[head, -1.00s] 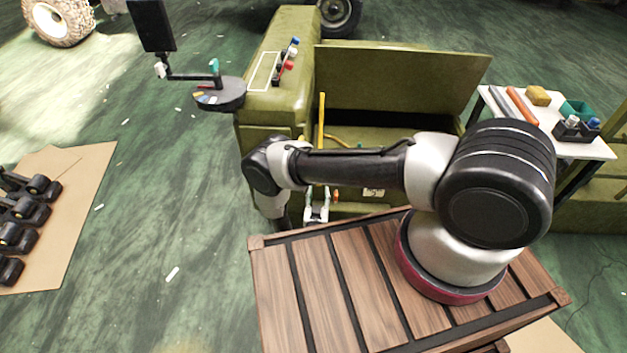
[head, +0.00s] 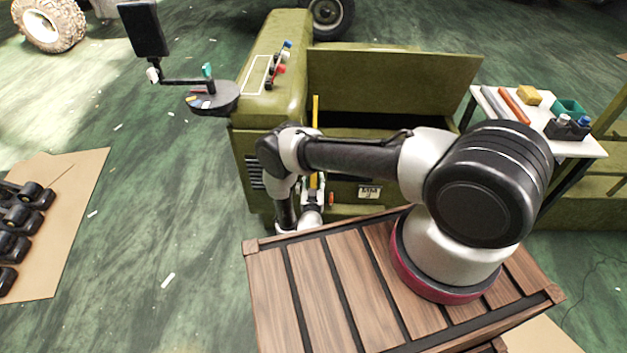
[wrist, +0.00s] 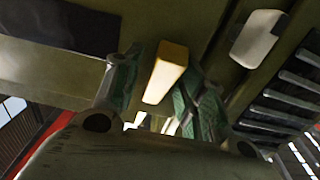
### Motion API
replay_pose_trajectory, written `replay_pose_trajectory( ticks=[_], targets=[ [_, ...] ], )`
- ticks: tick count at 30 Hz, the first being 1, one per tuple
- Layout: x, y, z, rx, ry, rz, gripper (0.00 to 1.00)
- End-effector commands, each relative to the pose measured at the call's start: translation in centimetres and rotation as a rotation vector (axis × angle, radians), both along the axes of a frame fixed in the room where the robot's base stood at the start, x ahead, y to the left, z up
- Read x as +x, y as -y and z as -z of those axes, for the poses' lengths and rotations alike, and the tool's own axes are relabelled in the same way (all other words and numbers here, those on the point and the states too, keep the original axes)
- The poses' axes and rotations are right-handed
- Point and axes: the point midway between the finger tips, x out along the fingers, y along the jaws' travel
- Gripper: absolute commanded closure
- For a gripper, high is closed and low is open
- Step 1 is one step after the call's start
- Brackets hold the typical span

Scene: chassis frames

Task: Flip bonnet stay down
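The bonnet stay is a yellow bar (head: 315,108), standing about upright at the left end of the open engine bay; my arm hides part of it. In the wrist view a yellow bar (wrist: 166,72) stands between the two green-padded fingers of my gripper (wrist: 160,92). The fingers look apart, with a gap visible on the left of the bar; contact on the right is unclear. In the head view my gripper (head: 312,205) is low at the vehicle's front, partly hidden by my wrist. The olive bonnet panel (head: 395,82) is raised behind the bay.
A white side table (head: 545,125) with tools and bins stands at the right. A round dark tray with a screen (head: 212,98) is at the left. Cardboard (head: 75,210) with black parts lies on the floor. A louvred panel (wrist: 285,100) is close in the wrist view.

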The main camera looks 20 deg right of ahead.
Motion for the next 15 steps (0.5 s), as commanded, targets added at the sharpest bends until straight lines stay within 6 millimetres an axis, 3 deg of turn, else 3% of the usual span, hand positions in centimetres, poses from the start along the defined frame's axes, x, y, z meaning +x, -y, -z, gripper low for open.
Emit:
replay_pose_trajectory(
  ticks=[1, 6, 15],
  targets=[
    [-0.01, -0.01, 0.0, 0.0, 0.0, 0.0, 0.72],
    [-0.02, -0.02, 0.0, 0.0, 0.0, 0.0, 1.0],
    [-0.05, -0.07, -0.09, 0.004, -0.011, 0.0, 1.0]
  ],
)
